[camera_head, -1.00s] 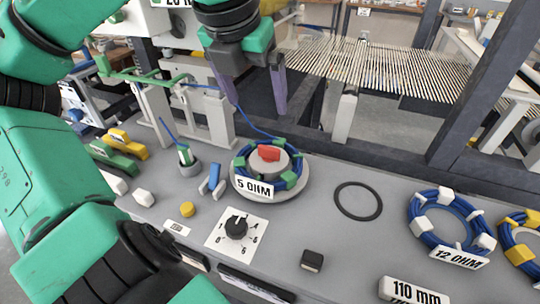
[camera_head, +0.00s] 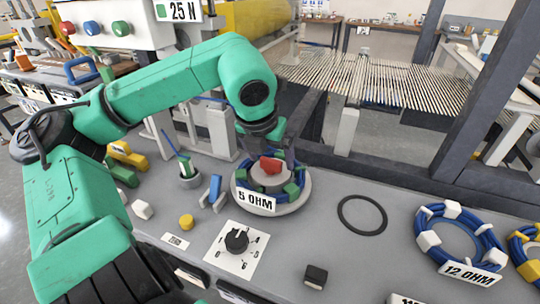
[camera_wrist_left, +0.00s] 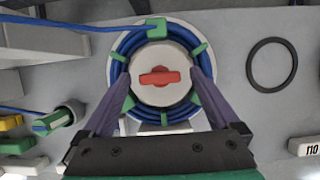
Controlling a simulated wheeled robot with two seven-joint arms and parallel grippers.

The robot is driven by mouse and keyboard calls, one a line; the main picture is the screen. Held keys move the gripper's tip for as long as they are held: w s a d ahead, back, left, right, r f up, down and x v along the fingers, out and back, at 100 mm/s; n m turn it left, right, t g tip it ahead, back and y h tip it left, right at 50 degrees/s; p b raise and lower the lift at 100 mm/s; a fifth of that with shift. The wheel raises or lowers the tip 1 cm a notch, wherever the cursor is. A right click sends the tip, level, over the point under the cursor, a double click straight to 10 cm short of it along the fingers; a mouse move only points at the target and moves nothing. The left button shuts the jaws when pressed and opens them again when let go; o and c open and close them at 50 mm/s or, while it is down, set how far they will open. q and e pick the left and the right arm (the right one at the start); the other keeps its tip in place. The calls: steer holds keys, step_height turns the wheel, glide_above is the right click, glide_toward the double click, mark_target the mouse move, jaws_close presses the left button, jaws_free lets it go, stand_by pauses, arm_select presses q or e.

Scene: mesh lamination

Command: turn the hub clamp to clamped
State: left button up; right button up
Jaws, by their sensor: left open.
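The hub clamp is a small red handle (camera_head: 270,165) on top of the round grey hub (camera_head: 268,182). The hub stands inside the blue cable coil labelled 5 OHM (camera_head: 256,200), which has green ties. In the left wrist view the red handle (camera_wrist_left: 160,78) lies crosswise on the hub's pale face. My left gripper (camera_wrist_left: 161,80) is open, with one purple finger on each side of the handle and clear gaps to it. In the head view my left wrist (camera_head: 262,125) is just behind and above the hub, and the fingers are mostly hidden. My right gripper is not in view.
A black ring (camera_head: 362,215) and the 12 OHM coil (camera_head: 458,238) lie right of the hub. A rotary dial (camera_head: 237,241), a yellow button (camera_head: 186,222) and a blue clip (camera_head: 213,190) are in front and left. A blue cable leads away from the coil.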

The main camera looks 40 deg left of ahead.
arm_select(q)
steer(key=c, duration=1.4)
